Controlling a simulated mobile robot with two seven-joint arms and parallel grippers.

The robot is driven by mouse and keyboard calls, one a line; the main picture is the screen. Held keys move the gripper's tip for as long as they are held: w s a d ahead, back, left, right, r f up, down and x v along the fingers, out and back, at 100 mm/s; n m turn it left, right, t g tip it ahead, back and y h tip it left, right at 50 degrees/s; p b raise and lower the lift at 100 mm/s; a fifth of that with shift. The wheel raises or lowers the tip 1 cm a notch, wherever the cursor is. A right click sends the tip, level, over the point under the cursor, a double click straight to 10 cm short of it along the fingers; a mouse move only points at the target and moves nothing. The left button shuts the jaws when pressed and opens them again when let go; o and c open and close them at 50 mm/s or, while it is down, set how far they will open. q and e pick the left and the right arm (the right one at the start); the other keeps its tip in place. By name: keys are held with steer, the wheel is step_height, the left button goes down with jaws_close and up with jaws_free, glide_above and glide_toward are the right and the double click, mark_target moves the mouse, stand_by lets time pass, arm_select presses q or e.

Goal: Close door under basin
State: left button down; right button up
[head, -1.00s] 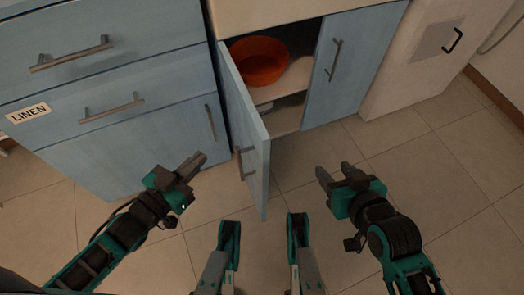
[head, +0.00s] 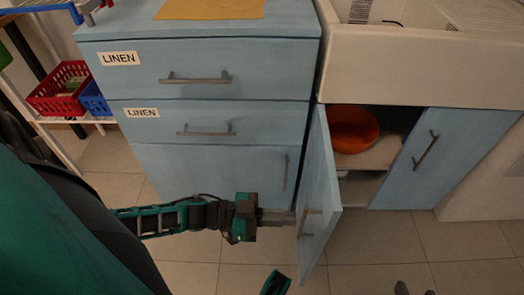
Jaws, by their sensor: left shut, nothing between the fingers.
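The light blue door (head: 320,190) under the basin (head: 400,50) stands open, swung out toward me from its left edge. Its bar handle (head: 311,221) is on the face turned left. My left gripper (head: 283,217) is shut and empty, to the left of the door, with its fingertips at or very near that outer face by the handle; I cannot tell if they touch. Only the fingertips of my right gripper (head: 415,290) show at the bottom edge, apart from each other.
An orange bowl (head: 353,130) sits on the shelf inside the open cabinet. The neighbouring right door (head: 430,155) is closed. A blue drawer unit (head: 215,110) with LINEN labels stands left of the open door. Tiled floor (head: 390,245) is clear to the right.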

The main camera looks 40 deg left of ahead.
mark_target(325, 219)
arm_select(q)
steer(key=b+x, duration=0.1)
steer(key=x, duration=0.4)
steer(key=shift+w+d, duration=0.2)
steer(key=shift+d, duration=0.2)
steer(key=shift+d, duration=0.1)
